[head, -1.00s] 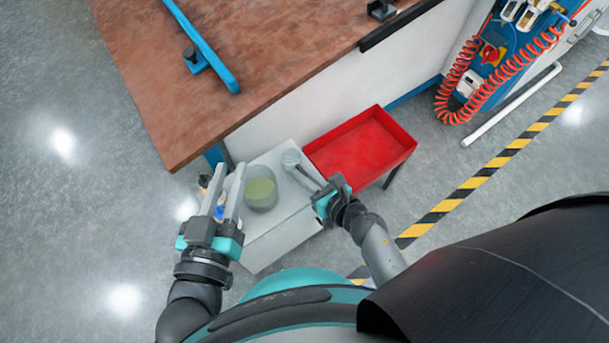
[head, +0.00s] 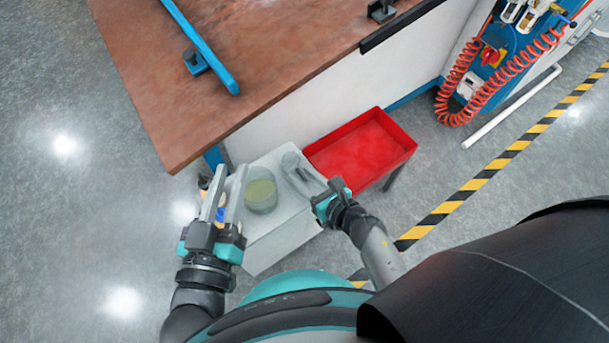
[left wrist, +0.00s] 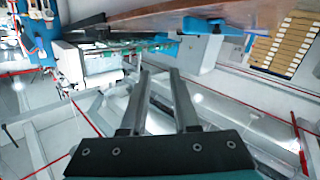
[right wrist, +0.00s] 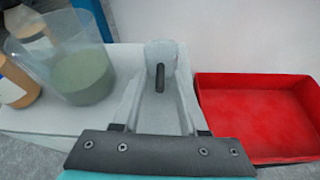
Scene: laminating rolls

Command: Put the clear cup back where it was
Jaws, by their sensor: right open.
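The clear cup (head: 290,160) stands on the white stand beside the table. In the right wrist view the cup (right wrist: 161,52) is between and just beyond the fingertips, with a dark rod-like shape showing in or through it. My right gripper (head: 297,172) is open around the cup's near side; any contact is hard to tell. My left gripper (head: 226,170) is open and empty, left of the clear jug with green liquid (head: 261,192). In the left wrist view its fingers (left wrist: 158,75) are apart with nothing between them.
The white stand (head: 275,240) also holds the jug and small bottles (right wrist: 18,85) at its left. A red tray (head: 360,148) stands right of the stand. The brown table (head: 240,70) rises behind. Bare floor lies to the left.

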